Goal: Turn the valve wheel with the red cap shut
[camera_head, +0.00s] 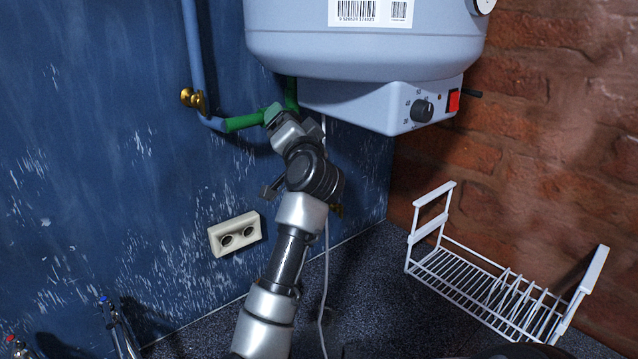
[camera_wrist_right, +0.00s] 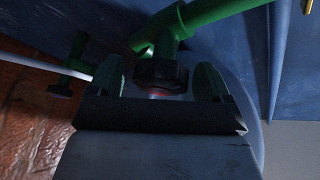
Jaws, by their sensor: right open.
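In the right wrist view a dark valve wheel (camera_wrist_right: 160,76) sits on a green pipe (camera_wrist_right: 205,14), with a small patch of red (camera_wrist_right: 162,94) on its near side. My right gripper (camera_wrist_right: 158,80) is open, with one finger on each side of this wheel; whether the fingers touch it I cannot tell. In the head view my right gripper (camera_head: 292,120) is under the heater by the green pipe (camera_head: 246,121), and my arm hides the wheel. A second dark wheel (camera_wrist_right: 60,90) is at the left in the wrist view; its cap colour cannot be told. My left gripper is not in view.
The grey water heater (camera_head: 365,45) hangs just above my right gripper. A blue pipe (camera_head: 194,50) with a brass fitting (camera_head: 190,97) runs down the blue wall. A socket (camera_head: 235,235) is below. A white rack (camera_head: 480,285) stands at the right by the brick wall.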

